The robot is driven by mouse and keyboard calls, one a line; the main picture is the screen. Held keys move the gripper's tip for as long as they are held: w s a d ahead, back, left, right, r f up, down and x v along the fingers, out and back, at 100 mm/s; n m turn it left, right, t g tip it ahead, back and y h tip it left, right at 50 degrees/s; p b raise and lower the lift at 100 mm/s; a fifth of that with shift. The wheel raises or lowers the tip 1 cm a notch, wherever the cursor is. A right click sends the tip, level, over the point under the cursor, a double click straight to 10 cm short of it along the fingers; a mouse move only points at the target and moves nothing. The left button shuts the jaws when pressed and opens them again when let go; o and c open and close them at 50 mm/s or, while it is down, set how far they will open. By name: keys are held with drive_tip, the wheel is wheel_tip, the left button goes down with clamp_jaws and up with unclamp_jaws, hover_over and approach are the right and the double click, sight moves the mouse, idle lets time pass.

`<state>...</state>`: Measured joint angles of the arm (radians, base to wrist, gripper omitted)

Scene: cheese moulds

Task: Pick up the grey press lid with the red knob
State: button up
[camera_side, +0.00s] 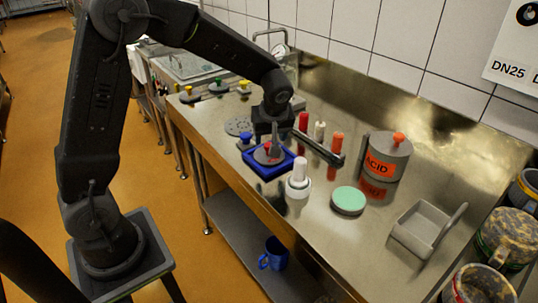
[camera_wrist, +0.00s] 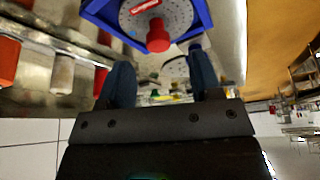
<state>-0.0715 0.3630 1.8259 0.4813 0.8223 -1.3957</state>
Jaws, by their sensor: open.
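The grey press lid (camera_side: 261,158) with its red knob (camera_side: 267,147) lies in a blue tray (camera_side: 268,172) on the steel bench. In the wrist view the lid (camera_wrist: 180,17) is a grey, perforated disc with a red label, and its red knob (camera_wrist: 158,38) points toward me. The blue tray (camera_wrist: 205,14) surrounds it there. My gripper (camera_wrist: 160,68) is open and empty, its two fingers spread to either side of the knob's line in that view. In the side view my gripper (camera_side: 275,137) is over the tray, partly hiding the lid. Contact cannot be told.
A blue-knobbed piece (camera_side: 246,138) stands close to the tray. A white bottle (camera_side: 298,184), a green-topped round tub (camera_side: 348,200) and red, white and orange bottles (camera_side: 337,142) are nearby. An ACID can (camera_side: 390,160) and grey scoop (camera_side: 425,228) stand further right.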

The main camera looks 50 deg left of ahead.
sight(261, 155)
drive_tip(key=shift+x, duration=2.65)
drive_tip(key=shift+d, duration=0.1)
drive_tip(key=shift+c, duration=0.4)
clamp_jaws()
